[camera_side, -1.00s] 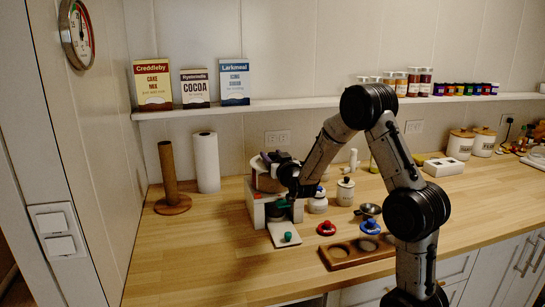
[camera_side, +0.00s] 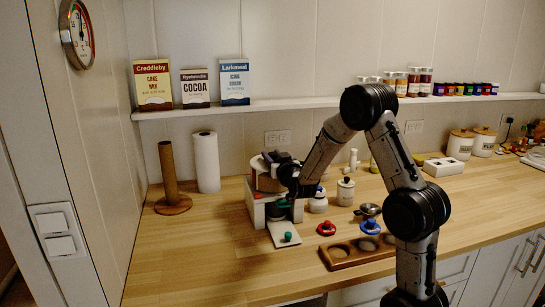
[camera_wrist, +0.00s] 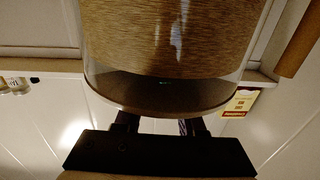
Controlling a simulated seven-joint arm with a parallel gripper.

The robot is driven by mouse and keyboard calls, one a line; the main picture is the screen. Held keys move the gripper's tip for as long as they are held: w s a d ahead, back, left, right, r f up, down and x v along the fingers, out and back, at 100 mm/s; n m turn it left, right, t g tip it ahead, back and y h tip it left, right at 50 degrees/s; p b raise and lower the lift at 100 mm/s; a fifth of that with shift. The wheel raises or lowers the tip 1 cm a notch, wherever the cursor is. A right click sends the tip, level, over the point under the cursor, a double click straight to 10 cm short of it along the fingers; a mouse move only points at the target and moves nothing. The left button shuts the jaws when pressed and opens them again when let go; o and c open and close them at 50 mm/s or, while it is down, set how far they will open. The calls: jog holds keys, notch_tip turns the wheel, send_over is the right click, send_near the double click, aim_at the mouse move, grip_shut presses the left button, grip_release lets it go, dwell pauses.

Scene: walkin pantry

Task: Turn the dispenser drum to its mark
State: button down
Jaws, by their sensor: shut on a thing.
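The dispenser drum (camera_side: 265,180) sits on top of a white dispenser body (camera_side: 256,212) at the back left of the counter. In the wrist view the drum (camera_wrist: 170,40) fills the upper middle, with a clear wall, brown contents and a pale rim. My gripper (camera_side: 275,158) is at the drum's top. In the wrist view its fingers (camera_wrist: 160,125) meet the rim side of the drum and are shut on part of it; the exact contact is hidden. I cannot make out the mark.
A paper roll (camera_side: 206,162) and a wooden holder (camera_side: 171,180) stand left of the dispenser. A shelf (camera_side: 310,103) runs above. The front left counter is clear.

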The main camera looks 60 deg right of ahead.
jog(key=shift+n+t+y, duration=0.3)
jog(key=shift+y, duration=0.1)
dwell(0.4)
jog(key=n+t+y, duration=0.1)
jog(key=n+y, duration=0.1)
jog(key=n+t+y, duration=0.1)
jog(key=y, duration=0.2)
jog(key=shift+s+d+n+t, duration=0.1)
jog(key=shift+d+n+t, duration=0.05)
jog(key=shift+n+t, duration=0.25)
jog(key=n+y, duration=0.2)
jog(key=y, duration=0.2)
jog(key=n+y, duration=0.3)
jog(key=y, duration=0.1)
jog(key=shift+t, duration=0.4)
jog(key=n+g+y, duration=0.1)
jog(key=n+y, duration=0.1)
jog(key=y, duration=0.1)
jog(key=n+g+y, duration=0.1)
jog(key=n+y, duration=0.1)
jog(key=y, duration=0.2)
jog(key=shift+f+n, duration=0.1)
jog(key=shift+n, duration=0.3)
jog(key=n+g+y, duration=0.4)
jog(key=g+y, duration=0.1)
jog(key=shift+n, duration=0.3)
jog(key=shift+a+y, duration=0.2)
jog(key=shift+y, duration=0.2)
jog(key=shift+r+n, duration=0.2)
jog(key=shift+n, duration=0.1)
